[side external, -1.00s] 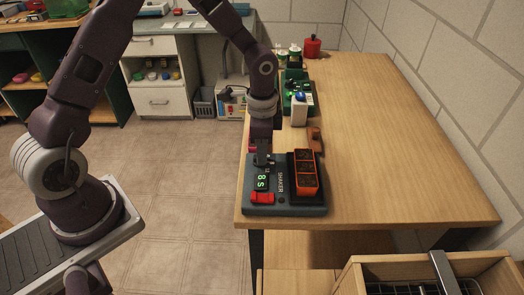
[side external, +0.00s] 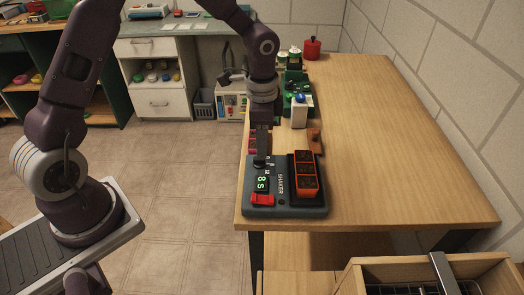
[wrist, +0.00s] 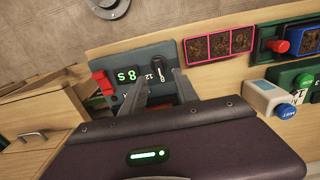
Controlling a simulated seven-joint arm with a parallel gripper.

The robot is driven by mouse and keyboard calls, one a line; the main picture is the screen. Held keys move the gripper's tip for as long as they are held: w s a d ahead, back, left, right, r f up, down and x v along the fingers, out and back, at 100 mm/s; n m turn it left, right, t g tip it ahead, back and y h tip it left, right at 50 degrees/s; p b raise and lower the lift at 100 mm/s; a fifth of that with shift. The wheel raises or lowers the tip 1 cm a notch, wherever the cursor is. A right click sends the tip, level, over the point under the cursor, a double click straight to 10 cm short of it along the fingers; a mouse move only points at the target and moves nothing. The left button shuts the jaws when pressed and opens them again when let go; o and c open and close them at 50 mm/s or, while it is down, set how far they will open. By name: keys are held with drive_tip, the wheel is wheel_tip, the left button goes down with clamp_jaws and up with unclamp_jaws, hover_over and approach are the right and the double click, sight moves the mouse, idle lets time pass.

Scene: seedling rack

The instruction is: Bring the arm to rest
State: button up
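My gripper (side external: 261,156) points down just above the knob end of the shaker (side external: 287,211), at the near left of the wooden bench. In the wrist view my gripper (wrist: 160,79) has its two fingers apart, with the shaker's dark dial knob (wrist: 158,66) showing between and beyond the tips. Nothing is held. The lit green display (side external: 262,183) reads 8 s. A red switch (side external: 262,198) sits beside the display. An orange-rimmed tray of dark soil cells (side external: 306,178) sits on the shaker.
A white block with a blue button (side external: 299,112) and a green device (side external: 293,78) stand behind the shaker. A red canister (side external: 312,47) stands at the back. A wooden crate (side external: 350,281) is at the front right. The bench's right side is clear.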

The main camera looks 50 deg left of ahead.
drive_tip(key=shift+s+r, duration=0.1)
drive_tip(key=shift+r, duration=1.5)
drive_tip(key=s+a+r+n+t+y, duration=0.1)
drive_tip(key=s+a+r+n+t, duration=0.2)
drive_tip(key=s+r, duration=0.9)
drive_tip(key=s+d+r+n+t, duration=0.1)
drive_tip(key=s+r+n, duration=0.1)
drive_tip(key=s, duration=0.4)
drive_tip(key=s+d+r+n+t+h, duration=0.1)
drive_tip(key=s+r+n, duration=0.1)
drive_tip(key=s+n, duration=0.2)
drive_tip(key=shift+s+t, duration=0.3)
drive_tip(key=shift+s, duration=0.6)
